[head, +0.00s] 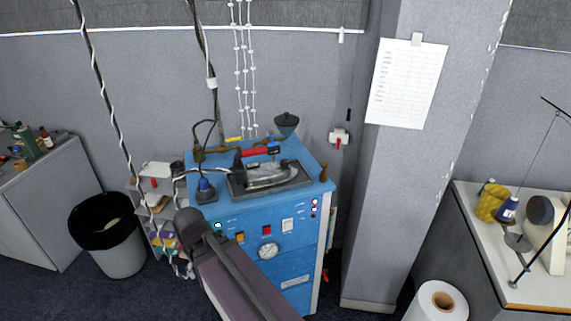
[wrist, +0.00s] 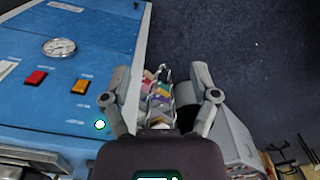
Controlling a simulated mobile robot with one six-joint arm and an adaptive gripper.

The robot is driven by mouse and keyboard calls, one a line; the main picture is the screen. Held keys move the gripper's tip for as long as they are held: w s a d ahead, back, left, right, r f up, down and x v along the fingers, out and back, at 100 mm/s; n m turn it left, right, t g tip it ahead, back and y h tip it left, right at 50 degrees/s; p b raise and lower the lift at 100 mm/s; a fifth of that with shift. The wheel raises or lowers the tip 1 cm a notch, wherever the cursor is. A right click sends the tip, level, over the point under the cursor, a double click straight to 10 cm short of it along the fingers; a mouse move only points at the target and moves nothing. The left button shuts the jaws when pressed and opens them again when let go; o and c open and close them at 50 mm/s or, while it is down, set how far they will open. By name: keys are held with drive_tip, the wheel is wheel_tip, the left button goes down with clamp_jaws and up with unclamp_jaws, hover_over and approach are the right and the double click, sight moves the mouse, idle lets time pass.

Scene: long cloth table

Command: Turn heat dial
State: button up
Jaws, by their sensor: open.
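The blue ironing station (head: 235,220) stands against the wall in the head view. An iron (head: 265,175) with a red handle rests on a dark plate on its top. The front panel has a round white gauge (head: 268,251), lit lamps and coloured buttons. I cannot make out a heat dial for certain. In the wrist view the panel is at left, with the gauge (wrist: 59,47), a red button (wrist: 36,77) and an orange button (wrist: 81,86). My gripper (wrist: 165,105) is open and empty, beside the panel's edge. My arm hides part of the panel's lower left in the head view.
A small rack of coloured items (head: 163,222) and a black-lined bin (head: 103,232) stand left of the station. A pillar (head: 400,190) is at its right. A white-topped table (head: 535,285) stands further right, with a white roll (head: 440,302) before it.

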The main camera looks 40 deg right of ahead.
drive_tip(key=n+t+y+p, duration=0.2)
drive_tip(key=n+t+y, duration=0.2)
drive_tip(key=t+y, duration=0.3)
approach(287, 162)
drive_tip(key=shift+t+h, duration=0.3)
drive_tip(key=shift+t, duration=0.4)
drive_tip(key=a+f, duration=0.2)
drive_tip(key=a, duration=0.2)
drive_tip(key=s+a+f, duration=0.1)
drive_tip(key=a, duration=0.3)
drive_tip(key=s+a+f, duration=0.1)
drive_tip(key=a+f, duration=0.1)
drive_tip(key=a, duration=0.3)
drive_tip(key=shift+s+f, duration=0.15)
drive_tip(key=shift+f, duration=0.15)
drive_tip(key=s+d+r+t, duration=0.2)
drive_tip(key=d, duration=0.4)
drive_tip(key=s+d+r+n+t, duration=0.1)
drive_tip(key=s+d+r+t, duration=0.1)
drive_tip(key=d, duration=0.5)
drive_tip(key=shift+r+h, duration=0.25)
drive_tip(key=shift+h, duration=0.05)
drive_tip(key=shift+f, duration=0.1)
drive_tip(key=b+x, duration=0.5)
drive_tip(key=x, duration=0.8)
drive_tip(key=shift+w+a+f, duration=0.15)
drive_tip(key=shift+w, duration=0.05)
